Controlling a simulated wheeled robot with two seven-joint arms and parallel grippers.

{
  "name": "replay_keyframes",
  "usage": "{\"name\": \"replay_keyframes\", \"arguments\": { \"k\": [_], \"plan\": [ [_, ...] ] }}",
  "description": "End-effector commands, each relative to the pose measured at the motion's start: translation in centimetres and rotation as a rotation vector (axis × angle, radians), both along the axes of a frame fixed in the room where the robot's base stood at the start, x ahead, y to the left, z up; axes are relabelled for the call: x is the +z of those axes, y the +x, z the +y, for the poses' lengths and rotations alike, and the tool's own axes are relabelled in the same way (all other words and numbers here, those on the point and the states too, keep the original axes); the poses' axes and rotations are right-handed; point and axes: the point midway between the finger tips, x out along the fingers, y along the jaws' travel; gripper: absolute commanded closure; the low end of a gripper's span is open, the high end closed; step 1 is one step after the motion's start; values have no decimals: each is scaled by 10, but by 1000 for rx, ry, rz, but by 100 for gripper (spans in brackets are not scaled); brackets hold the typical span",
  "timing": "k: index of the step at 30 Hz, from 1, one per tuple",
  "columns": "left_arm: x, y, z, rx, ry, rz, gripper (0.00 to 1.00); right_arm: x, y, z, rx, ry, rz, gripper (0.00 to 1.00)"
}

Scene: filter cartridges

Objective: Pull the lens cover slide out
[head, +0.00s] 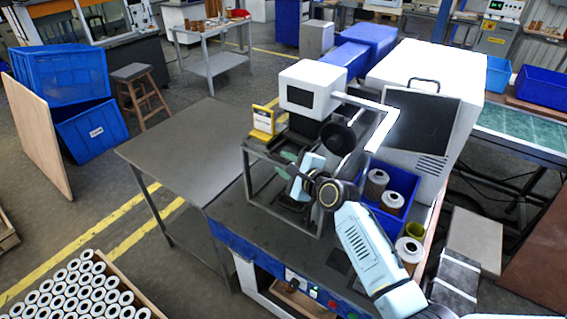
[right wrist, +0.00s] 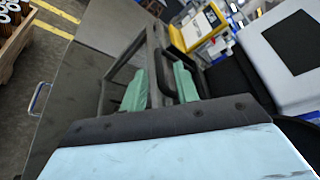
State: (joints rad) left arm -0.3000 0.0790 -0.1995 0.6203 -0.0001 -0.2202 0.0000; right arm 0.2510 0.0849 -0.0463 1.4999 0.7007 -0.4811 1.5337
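My right gripper (head: 286,165) reaches in from the right to the metal frame below the white camera head (head: 311,88). In the right wrist view its two green fingers (right wrist: 160,88) stand apart, one on each side of a dark bar-like handle (right wrist: 158,72). The handle looks like part of the lens cover slide, but I cannot tell whether the fingers touch it. The slide's plate cannot be made out clearly in either view. My left gripper is not in view.
The metal frame (head: 246,174) stands on the dark bench, with a yellow-and-white display (head: 263,121) behind it. A blue bin (head: 402,180) holding filter cartridges is to the right. The grey table (head: 180,150) at left is clear.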

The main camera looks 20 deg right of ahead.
Motion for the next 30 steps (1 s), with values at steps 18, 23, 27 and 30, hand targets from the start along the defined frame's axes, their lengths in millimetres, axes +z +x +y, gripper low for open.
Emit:
{"name": "replay_keyframes", "arguments": {
  "k": [18, 23, 27, 30],
  "plan": [
    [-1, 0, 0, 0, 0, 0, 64, -2, 11, 4, 0, -1, 0, 87],
    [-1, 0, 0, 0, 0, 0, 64, -3, 11, 4, 0, -1, 0, 100],
    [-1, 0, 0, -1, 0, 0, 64, -3, 11, 4, 0, 0, 1, 100],
    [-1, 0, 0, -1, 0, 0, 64, -3, 11, 4, 0, 0, 1, 100]
  ]
}}
